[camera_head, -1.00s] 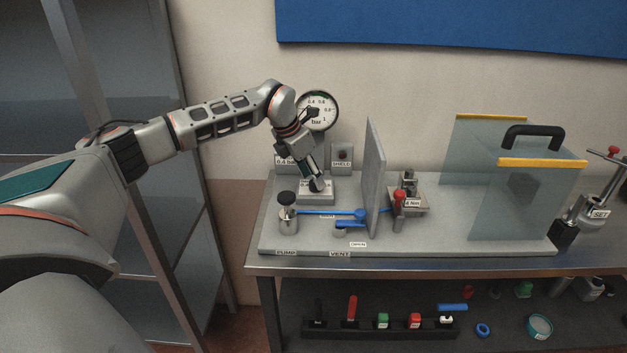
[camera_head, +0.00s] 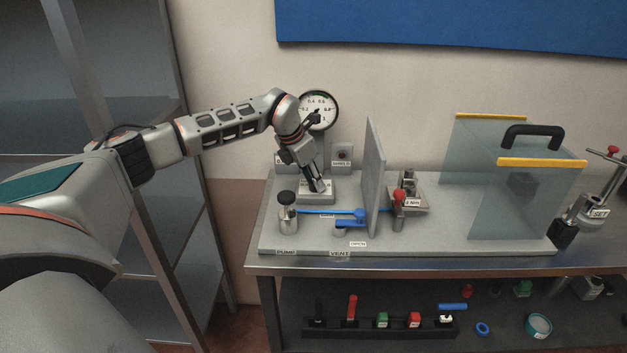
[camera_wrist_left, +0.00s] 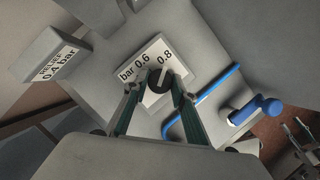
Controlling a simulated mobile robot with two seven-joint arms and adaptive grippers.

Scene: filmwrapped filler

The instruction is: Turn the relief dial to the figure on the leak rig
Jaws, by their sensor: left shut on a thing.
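The relief dial (camera_wrist_left: 158,79) is a small dark knob with a white pointer line, on a block with a white scale plate (camera_wrist_left: 136,66) reading bar, 0.6 and 0.8. The pointer line aims up between 0.6 and 0.8 in the left wrist view. My left gripper (camera_wrist_left: 157,87) is shut on the dial, one finger on each side. In the head view the left gripper (camera_head: 318,187) comes down over the dial block (camera_head: 322,198) and hides the dial. A relief sign (camera_wrist_left: 55,60) stands nearby; its figure is not clearly readable. My right gripper is not in view.
A round pressure gauge (camera_head: 326,118) sits behind my wrist, partly covered. The pump (camera_head: 288,214), blue vent lever (camera_head: 350,224) and upright grey panel (camera_head: 375,175) stand close to the right and front. A clear shield (camera_head: 515,205) with a black handle stands farther right.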

